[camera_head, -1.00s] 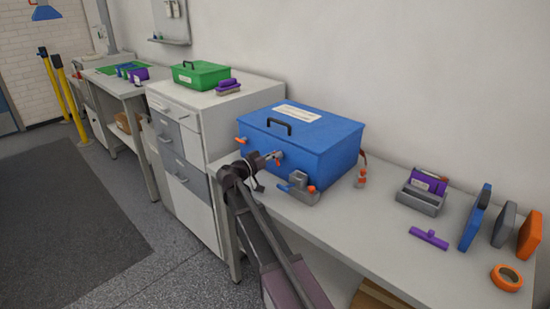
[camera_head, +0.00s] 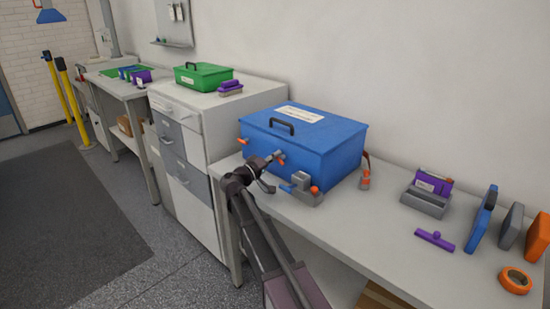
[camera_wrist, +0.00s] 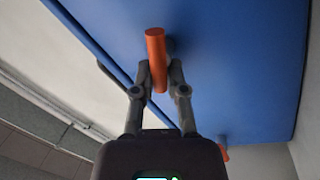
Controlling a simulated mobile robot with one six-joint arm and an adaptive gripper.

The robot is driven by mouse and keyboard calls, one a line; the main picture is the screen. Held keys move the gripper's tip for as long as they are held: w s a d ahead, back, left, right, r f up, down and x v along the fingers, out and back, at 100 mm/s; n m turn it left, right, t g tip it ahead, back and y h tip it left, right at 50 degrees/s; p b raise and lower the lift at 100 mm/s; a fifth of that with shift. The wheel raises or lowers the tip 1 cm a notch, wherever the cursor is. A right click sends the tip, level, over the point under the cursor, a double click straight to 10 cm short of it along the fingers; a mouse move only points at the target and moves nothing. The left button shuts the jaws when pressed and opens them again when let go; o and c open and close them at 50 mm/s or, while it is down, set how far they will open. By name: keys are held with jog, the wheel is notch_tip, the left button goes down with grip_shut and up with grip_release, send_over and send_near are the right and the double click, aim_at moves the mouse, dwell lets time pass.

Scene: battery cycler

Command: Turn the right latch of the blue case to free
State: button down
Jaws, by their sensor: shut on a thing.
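The blue case (camera_head: 318,150) stands closed on the bench, with a black handle and white label on its lid. Its left latch (camera_head: 243,141) is an orange lever on the front face. The right latch (camera_head: 281,161) is an orange lever at my gripper (camera_head: 276,158). In the wrist view, my gripper (camera_wrist: 159,78) is shut on the orange bar of the right latch (camera_wrist: 156,58), one finger on each side. The bar runs nearly upright in that view. The latch's mount behind the bar is partly hidden.
A grey fixture (camera_head: 303,188) with blue and orange parts stands close in front of the case, right of my gripper. An orange-and-grey item (camera_head: 365,178) is at the case's right side. A grey holder (camera_head: 426,199), purple tool (camera_head: 435,240) and orange tape roll (camera_head: 515,280) lie further right.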

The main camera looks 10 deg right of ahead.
jog(key=shift+s+d, duration=0.15)
jog(key=c, duration=0.7)
grip_release()
jog(key=shift+r+m, duration=0.1)
jog(key=shift+m, duration=0.2)
